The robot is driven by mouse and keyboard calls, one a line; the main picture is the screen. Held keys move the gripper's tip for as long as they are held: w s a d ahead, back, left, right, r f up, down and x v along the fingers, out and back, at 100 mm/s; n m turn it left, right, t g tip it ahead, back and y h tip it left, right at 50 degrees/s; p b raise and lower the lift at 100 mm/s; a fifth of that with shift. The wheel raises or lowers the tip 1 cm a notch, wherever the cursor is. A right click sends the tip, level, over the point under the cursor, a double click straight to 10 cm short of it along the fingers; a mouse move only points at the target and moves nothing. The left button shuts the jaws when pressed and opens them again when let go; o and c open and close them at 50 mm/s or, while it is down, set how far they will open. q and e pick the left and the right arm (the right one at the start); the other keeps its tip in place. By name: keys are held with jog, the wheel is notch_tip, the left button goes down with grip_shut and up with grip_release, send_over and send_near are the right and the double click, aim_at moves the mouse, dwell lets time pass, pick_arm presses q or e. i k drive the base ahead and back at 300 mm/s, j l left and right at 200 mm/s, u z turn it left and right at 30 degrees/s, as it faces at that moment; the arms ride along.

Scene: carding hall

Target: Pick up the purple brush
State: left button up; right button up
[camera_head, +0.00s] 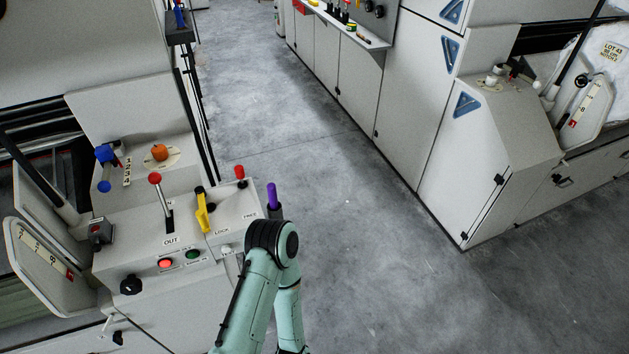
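A slim purple thing (272,195), which looks like the handle of the purple brush, stands upright at the right edge of the left machine's control panel. Its lower end is dark and partly hidden behind the black elbow joint of my arm, so I cannot tell what supports it. One of my teal arms rises from the bottom of the view and bends back down just below the purple thing. Neither gripper shows in this view.
The control panel (135,253) carries a red-knobbed lever (155,179), a yellow handle (203,212), a second red knob (239,171) and a blue-ended handle (104,154). A grey floor aisle (340,235) is clear. White cabinets (411,110) and another machine stand on the right.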

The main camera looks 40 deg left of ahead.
aim_at(271, 187)
jog(key=i+u, duration=0.25)
jog(key=i, duration=0.2)
jog(key=i+l+u, duration=0.2)
jog(key=i, duration=0.3)
jog(key=i+u, duration=0.25)
jog(key=i, duration=0.2)
jog(key=i+u, duration=0.35)
jog(key=i, duration=0.35)
jog(key=i+u, duration=0.35)
jog(key=i, duration=0.4)
jog(key=u, duration=0.4)
jog(key=i+l+u, duration=0.1)
jog(key=u, duration=0.65)
jog(key=i+l+u, duration=0.1)
jog(key=u, duration=2.05)
